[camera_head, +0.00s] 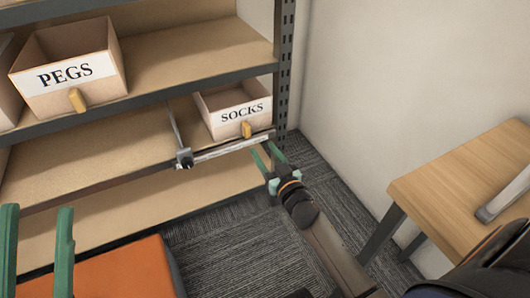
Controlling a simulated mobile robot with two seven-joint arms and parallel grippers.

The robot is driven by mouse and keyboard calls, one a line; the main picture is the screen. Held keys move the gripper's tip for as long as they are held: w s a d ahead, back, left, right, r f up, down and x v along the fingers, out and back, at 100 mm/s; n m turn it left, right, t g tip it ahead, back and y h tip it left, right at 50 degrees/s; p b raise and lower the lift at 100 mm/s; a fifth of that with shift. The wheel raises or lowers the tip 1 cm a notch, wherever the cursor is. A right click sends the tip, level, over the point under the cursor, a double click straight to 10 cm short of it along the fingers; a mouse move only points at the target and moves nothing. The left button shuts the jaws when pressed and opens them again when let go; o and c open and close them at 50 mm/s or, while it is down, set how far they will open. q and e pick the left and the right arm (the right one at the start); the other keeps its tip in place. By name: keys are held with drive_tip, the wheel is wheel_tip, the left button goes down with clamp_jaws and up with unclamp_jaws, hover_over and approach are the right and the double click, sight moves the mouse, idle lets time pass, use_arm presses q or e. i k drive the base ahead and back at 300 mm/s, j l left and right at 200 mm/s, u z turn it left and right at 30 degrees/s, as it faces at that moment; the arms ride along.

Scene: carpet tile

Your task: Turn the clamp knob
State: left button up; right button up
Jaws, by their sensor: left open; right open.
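A metal clamp-like bar (230,149) runs along the front edge of the middle shelf, below the SOCKS bin. A dark block (184,158) sits at its left end, with a thin grey rod rising from it. I cannot tell for sure which part is the clamp knob. My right gripper (262,149) is open, with green fingers close to the right end of the bar; contact cannot be told. My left gripper (37,209) is open and empty at the lower left, well apart from the bar.
Bins labelled PEGS (115,68) and SOCKS (208,112) stand on the shelving. A dark perforated post (285,60) and a pale wall are at right. A wooden table (450,185) stands lower right with a grey object (505,195). An orange surface (110,270) is at lower left.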

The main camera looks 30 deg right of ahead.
sight(187, 162)
drive_tip(key=i+j+z, duration=0.15)
drive_tip(key=j, duration=0.65)
drive_tip(key=j+z, duration=0.15)
drive_tip(key=j, duration=0.7)
